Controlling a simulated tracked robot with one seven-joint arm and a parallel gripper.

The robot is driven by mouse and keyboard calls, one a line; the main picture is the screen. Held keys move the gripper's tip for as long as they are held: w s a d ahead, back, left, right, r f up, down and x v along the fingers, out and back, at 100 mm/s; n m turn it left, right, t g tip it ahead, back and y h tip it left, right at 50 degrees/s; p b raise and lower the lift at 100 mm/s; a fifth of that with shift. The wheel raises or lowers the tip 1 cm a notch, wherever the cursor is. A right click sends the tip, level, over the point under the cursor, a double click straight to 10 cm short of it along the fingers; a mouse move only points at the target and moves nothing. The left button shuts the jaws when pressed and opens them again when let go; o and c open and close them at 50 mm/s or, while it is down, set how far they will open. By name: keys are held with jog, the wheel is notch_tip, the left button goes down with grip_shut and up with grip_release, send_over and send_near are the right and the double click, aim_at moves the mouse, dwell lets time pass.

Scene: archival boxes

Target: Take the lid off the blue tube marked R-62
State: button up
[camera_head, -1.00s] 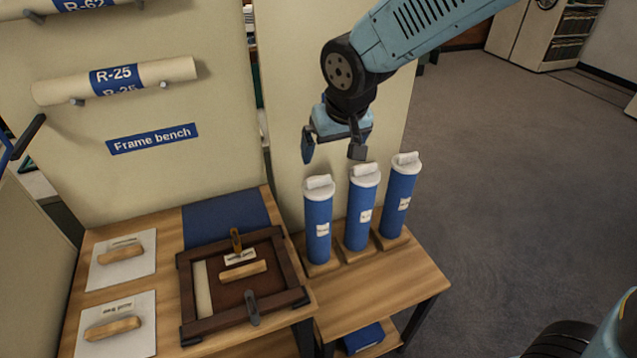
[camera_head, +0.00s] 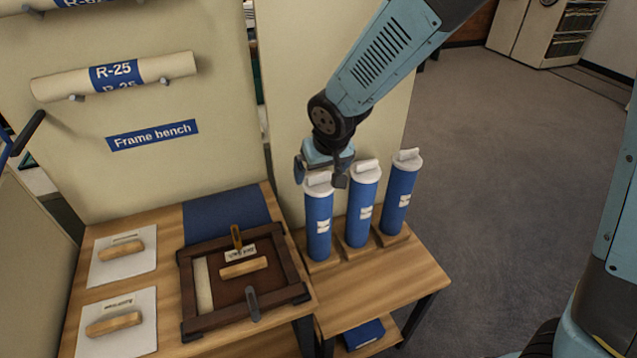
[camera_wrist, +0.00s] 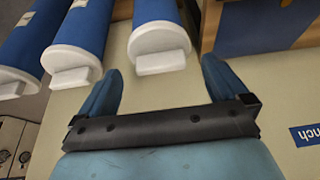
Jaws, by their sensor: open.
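Three blue tubes with white handled lids stand upright on the small wooden bench: a left tube (camera_head: 318,225), a middle tube (camera_head: 360,215) and a right tube (camera_head: 399,200). Their small white labels are too small to read, so I cannot tell which is R-62. My gripper (camera_head: 320,177) is open at the left tube's lid (camera_head: 317,183), its fingers either side of the lid's top in the picture. In the wrist view, that tube's lid (camera_wrist: 158,42) with its grip bar lies just ahead of and between the open fingers (camera_wrist: 162,70). Contact is not visible.
The frame bench on the left holds a dark wooden frame (camera_head: 190,317), a blue mat (camera_head: 226,215) and two white boards with wooden handles. A roll marked R-25 (camera_head: 170,70) rests on wall pegs. The wall panel stands close behind the tubes. Grey floor is clear at right.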

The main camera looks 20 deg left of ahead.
aim_at(319, 174)
jog(key=shift+x, duration=1.55)
jog(key=shift+a, duration=0.1)
jog(key=c, duration=0.8)
jog(key=shift+c, duration=0.2)
jog(key=shift+r, duration=0.15)
